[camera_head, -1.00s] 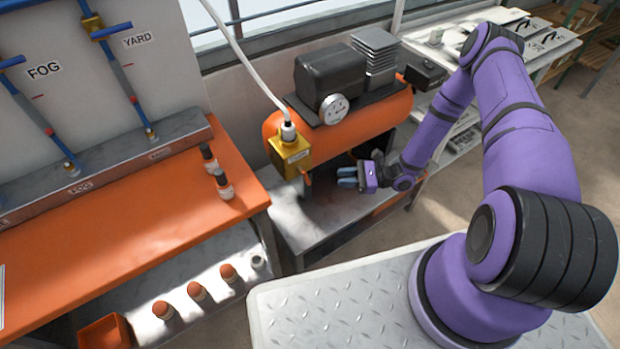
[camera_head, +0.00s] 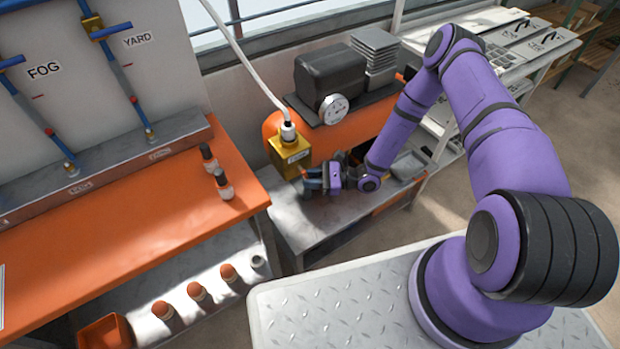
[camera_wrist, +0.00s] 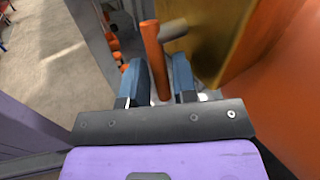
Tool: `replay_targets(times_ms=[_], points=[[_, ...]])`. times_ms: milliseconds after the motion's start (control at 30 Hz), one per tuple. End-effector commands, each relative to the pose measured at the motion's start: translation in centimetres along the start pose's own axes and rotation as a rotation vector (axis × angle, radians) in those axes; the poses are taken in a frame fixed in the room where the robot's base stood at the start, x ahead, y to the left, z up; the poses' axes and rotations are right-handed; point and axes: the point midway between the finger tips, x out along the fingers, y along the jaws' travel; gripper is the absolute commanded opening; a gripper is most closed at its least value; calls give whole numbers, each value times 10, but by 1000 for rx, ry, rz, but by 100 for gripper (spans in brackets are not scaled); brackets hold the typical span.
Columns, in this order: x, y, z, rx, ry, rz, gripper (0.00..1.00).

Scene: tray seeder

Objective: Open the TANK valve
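The yellow valve box (camera_head: 287,163) hangs at the left end of the orange tank (camera_head: 372,128), with a white hose on top. Its label is too small to read. In the wrist view the box (camera_wrist: 212,38) is at the upper right, and an orange lever (camera_wrist: 152,45) on a grey stub stands beside it. My gripper (camera_head: 310,181) is just below and right of the box. In the wrist view my gripper (camera_wrist: 159,78) is open, with the lever's lower part between its two blue fingers. Gaps seem to show on both sides. The head view mostly hides the lever.
A pressure gauge (camera_head: 333,109) and black motor (camera_head: 328,73) sit on top of the tank. A grey bench (camera_head: 335,220) lies beneath my gripper. An orange table (camera_head: 110,213) with two small bottles stands at the left.

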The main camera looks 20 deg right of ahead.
Motion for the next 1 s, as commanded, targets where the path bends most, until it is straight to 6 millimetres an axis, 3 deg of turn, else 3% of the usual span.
replay_targets(times_ms=[200, 300, 333, 567, 1000], points=[[0, 0, 0, 0, 0, 0, 26], [0, 0, 0, 0, 0, 0, 3], [0, 0, 0, 0, 0, 0, 0], [1, 1, -1, 16, -24, -4, 0], [7, 5, -3, 145, -222, -33, 0]])
